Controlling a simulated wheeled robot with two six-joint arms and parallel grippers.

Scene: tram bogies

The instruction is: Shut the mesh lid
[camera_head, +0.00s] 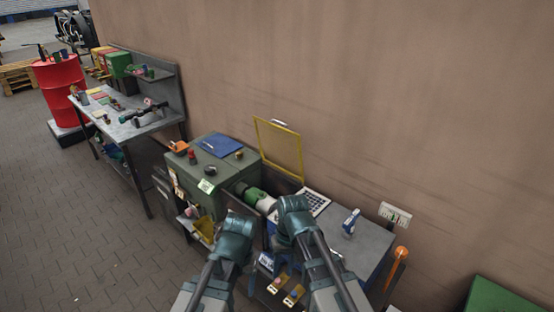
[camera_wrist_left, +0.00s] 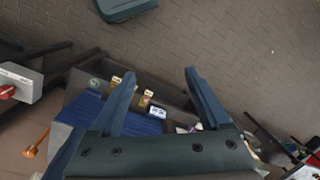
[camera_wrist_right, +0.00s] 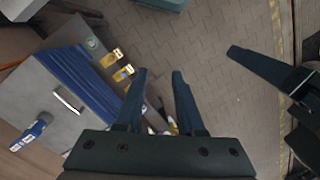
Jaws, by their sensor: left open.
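The mesh lid (camera_head: 279,148), a yellow frame with a pale handle on its top edge, stands open and upright by the wall. It rises behind a green and white machine part (camera_head: 258,199). My left gripper shows from behind in the head view, in front of the grey cabinet; in the left wrist view its fingers (camera_wrist_left: 162,88) are apart and empty. My right gripper, in front of the lid and lower, hides part of the bench; in the right wrist view its fingers (camera_wrist_right: 156,85) are apart with nothing between them. Neither gripper touches the lid.
A green-grey cabinet (camera_head: 213,170) with a blue folder (camera_head: 221,145) and small items stands left of the lid. A grey bench top (camera_head: 368,246) with a blue and white item (camera_head: 350,222) lies to the right.

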